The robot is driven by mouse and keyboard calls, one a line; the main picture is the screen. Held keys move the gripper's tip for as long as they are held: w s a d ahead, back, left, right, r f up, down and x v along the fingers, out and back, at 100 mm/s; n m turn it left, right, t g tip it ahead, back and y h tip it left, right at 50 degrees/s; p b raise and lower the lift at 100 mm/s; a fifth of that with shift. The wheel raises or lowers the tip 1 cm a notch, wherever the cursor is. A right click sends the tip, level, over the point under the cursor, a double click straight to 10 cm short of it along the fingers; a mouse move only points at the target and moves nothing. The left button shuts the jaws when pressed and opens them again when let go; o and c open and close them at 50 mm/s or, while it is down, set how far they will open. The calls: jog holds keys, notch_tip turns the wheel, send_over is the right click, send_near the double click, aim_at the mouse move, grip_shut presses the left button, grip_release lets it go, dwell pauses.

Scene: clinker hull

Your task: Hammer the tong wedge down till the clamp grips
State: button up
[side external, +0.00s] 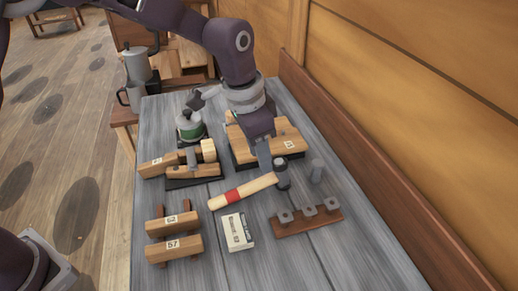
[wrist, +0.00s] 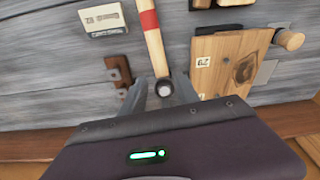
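The hammer (side external: 243,191) lies on the grey bench, its wooden handle with a red band pointing left and its grey head at the right. It also shows in the wrist view (wrist: 155,45), with the head end between my fingers. My gripper (wrist: 163,88) is open around the head; no contact shows. In the side view my gripper (side external: 268,158) is low, just behind the head. A wooden tong clamp (side external: 195,172) on a dark base stands at the back left. A pale wooden piece (side external: 208,150) at it may be the wedge; how deep it sits I cannot tell.
A labelled wooden block (side external: 287,144) stands close behind my gripper. A white box (side external: 238,232) and wooden bars (side external: 174,248) lie in front.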

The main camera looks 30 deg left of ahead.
aim_at(265, 177)
jog(key=f, duration=0.5)
jog(key=w+d+f, duration=0.1)
jog(key=f, duration=0.2)
jog(key=shift+w+f, duration=0.1)
grip_shut()
jog(key=shift+r, duration=0.25)
dwell(1.5)
jog(key=shift+r, duration=0.4)
jog(key=shift+f, duration=0.15)
jog(key=shift+f, duration=0.45)
jog(key=shift+o, duration=1)
grip_release()
